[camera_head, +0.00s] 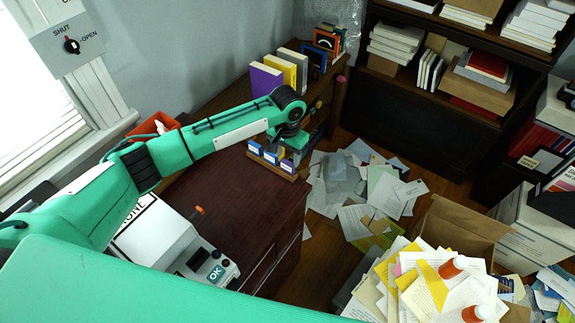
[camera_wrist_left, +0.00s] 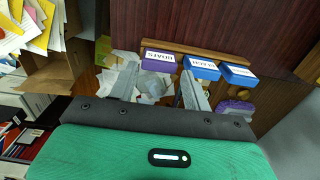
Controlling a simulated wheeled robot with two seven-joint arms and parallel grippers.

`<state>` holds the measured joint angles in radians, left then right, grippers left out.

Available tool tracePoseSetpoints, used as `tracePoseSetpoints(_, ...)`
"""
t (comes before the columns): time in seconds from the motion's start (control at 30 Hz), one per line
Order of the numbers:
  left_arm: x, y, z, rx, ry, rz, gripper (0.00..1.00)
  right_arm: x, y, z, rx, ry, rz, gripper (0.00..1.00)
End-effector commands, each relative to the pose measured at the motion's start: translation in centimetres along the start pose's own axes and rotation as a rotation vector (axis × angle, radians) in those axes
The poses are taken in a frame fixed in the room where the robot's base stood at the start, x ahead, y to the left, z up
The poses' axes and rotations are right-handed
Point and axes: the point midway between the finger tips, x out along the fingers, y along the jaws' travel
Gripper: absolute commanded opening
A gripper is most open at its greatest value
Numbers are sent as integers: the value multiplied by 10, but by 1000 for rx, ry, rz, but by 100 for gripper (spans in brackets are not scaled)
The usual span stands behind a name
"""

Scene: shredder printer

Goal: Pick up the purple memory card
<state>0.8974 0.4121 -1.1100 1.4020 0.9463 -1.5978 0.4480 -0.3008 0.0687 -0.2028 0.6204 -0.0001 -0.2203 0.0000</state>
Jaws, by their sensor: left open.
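The purple memory card (camera_head: 287,166) stands at the right end of a row of cards in a small wooden rack (camera_head: 271,170) on the dark wood cabinet. Two blue cards (camera_head: 263,153) stand to its left. In the left wrist view the purple card (camera_wrist_left: 160,58) has a white label, upside down, with the blue cards (camera_wrist_left: 202,68) to its right. My left gripper (camera_head: 293,145) is open and points down near the purple card. In the wrist view its fingertips (camera_wrist_left: 157,68) lie either side of the card's image; I cannot tell whether they touch it. My right gripper is not in view.
Purple, yellow and grey binders (camera_head: 266,80) stand behind the arm. A white machine (camera_head: 160,235) with an OK button sits at front left. Papers (camera_head: 365,190) cover the floor; an overfull box (camera_head: 455,235) stands at right. The cabinet top (camera_head: 240,200) is mostly clear.

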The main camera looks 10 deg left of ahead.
Motion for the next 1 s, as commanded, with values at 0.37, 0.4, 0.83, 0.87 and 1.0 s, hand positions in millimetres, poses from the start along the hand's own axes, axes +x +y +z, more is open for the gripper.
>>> tracePoseSetpoints(0.37,23,0,0,2,1,0,49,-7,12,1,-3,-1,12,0)
tracePoseSetpoints(0.4,23,0,0,2,1,0,49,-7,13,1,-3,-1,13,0)
tracePoseSetpoints(0.83,23,0,0,1,1,0,21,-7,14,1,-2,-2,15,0)
tracePoseSetpoints(0.87,23,0,0,1,1,0,21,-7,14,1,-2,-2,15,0)
tracePoseSetpoints(1.0,20,0,-1,1,1,0,21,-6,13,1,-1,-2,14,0)
